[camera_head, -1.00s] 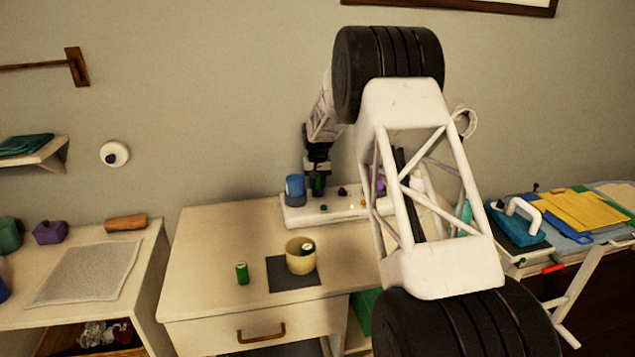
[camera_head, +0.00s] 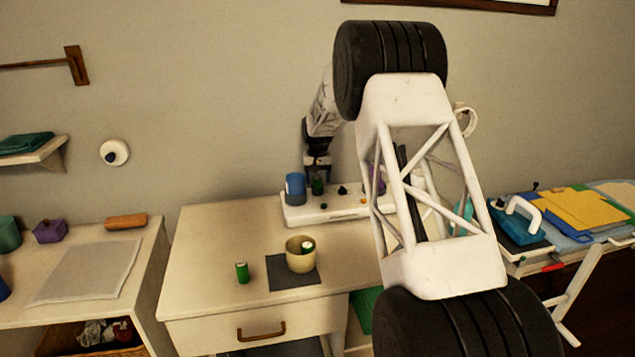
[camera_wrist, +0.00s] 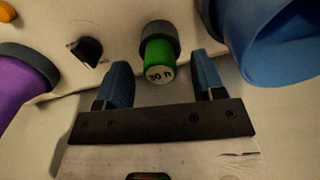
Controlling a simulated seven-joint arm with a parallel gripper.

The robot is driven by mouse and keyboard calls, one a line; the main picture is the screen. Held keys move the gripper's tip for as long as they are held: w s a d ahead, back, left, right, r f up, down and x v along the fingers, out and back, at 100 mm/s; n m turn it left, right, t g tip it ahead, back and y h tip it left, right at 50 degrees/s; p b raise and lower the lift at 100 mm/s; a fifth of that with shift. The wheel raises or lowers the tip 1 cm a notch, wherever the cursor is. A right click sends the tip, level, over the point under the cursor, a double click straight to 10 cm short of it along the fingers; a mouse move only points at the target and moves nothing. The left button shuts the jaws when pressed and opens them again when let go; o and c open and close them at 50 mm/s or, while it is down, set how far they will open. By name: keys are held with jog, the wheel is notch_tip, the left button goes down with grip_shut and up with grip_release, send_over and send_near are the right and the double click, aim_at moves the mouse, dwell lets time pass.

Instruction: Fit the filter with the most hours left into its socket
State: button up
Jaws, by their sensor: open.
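A green filter (camera_wrist: 160,62) stands in a dark round socket (camera_wrist: 159,35) on the white base unit. Its pale end cap carries a dark marking that looks like "30 h", though it is small. It also shows in the head view (camera_head: 317,187). My gripper (camera_wrist: 161,68) is open, its two blue fingers on either side of the filter with gaps between, and it holds nothing. In the head view my gripper (camera_head: 317,170) is just above the filter. A second green filter (camera_head: 242,273) stands on the table. A third (camera_head: 308,248) leans in a beige cup (camera_head: 300,262); their markings are unreadable.
The white unit (camera_head: 330,210) also carries a blue cylinder (camera_head: 295,186), a dark knob (camera_wrist: 86,50) and a purple part (camera_wrist: 22,82). The cup stands on a dark mat (camera_head: 283,284). The table's left part is clear.

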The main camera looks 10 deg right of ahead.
aim_at(318, 179)
jog(key=shift+r, duration=3)
jog(key=shift+s+r, duration=0.25)
jog(key=shift+r, duration=0.05)
jog(key=s+a+r, duration=0.1)
jog(key=s+r, duration=0.4)
jog(key=s, duration=0.6)
jog(key=s+a+r+t, duration=0.1)
jog(key=s+r, duration=0.4)
jog(key=s, duration=0.5)
jog(key=s+a+r, duration=0.1)
jog(key=s+r, duration=0.5)
jog(key=s, duration=0.5)
jog(key=s+a+f, duration=0.1)
jog(key=s+f, duration=0.2)
jog(key=s, duration=1.4)
jog(key=s+a+f+n+t, duration=0.1)
jog(key=s+f, duration=0.2)
jog(key=s, duration=1.4)
jog(key=shift+s+n+t, duration=0.3)
jog(key=shift+s, duration=0.1)
